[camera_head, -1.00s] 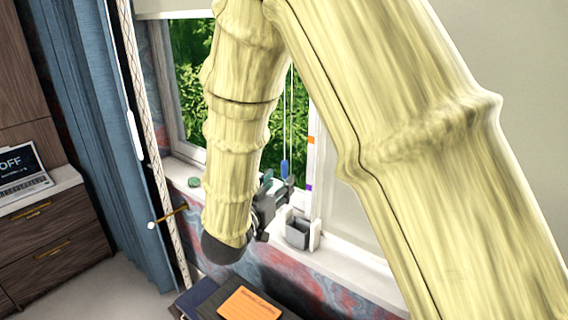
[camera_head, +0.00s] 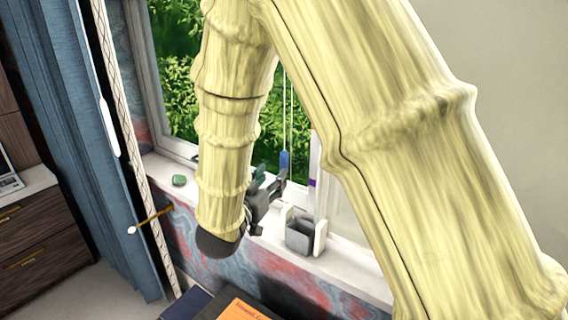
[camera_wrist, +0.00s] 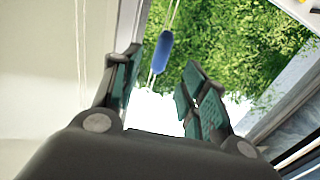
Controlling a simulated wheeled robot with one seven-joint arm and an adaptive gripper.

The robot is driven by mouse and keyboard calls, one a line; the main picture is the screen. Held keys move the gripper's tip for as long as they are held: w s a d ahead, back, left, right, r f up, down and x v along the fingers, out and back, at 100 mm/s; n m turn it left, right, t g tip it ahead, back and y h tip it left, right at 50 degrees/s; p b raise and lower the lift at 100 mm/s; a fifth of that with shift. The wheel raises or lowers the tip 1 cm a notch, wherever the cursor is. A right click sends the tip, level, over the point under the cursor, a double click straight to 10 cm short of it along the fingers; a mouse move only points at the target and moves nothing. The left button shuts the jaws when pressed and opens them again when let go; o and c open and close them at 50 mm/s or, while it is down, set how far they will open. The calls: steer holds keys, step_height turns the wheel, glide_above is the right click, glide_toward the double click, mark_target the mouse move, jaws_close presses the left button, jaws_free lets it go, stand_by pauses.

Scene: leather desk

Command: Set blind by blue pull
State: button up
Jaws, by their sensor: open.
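The blue pull (camera_head: 284,161) hangs on thin cords in front of the window, just above the sill. It also shows in the wrist view (camera_wrist: 162,52), upright with a slight tilt, between and beyond my fingertips. My gripper (camera_head: 272,183) is open and empty beside the pull, close to it in the head view. In the wrist view my gripper (camera_wrist: 163,82) has a finger on each side, and I see no contact with the pull. The blind itself does not show clearly in the current head view; my arm hides the upper window.
A grey cup-like holder (camera_head: 300,234) stands on the white sill (camera_head: 262,240) just right of my gripper. A green stone-like thing (camera_head: 179,181) lies on the sill to the left. A blue curtain (camera_head: 60,130) and a patterned pole (camera_head: 135,150) stand at left. An orange book (camera_head: 240,310) lies below.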

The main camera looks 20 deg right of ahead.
mark_target(283, 164)
steer(key=p+x, duration=0.2)
steer(key=x, duration=0.6)
steer(key=shift+p, duration=0.4)
steer(key=shift+x, duration=0.85)
steer(key=shift+w+a, duration=0.1)
steer(key=shift+f, duration=0.1)
jaws_close()
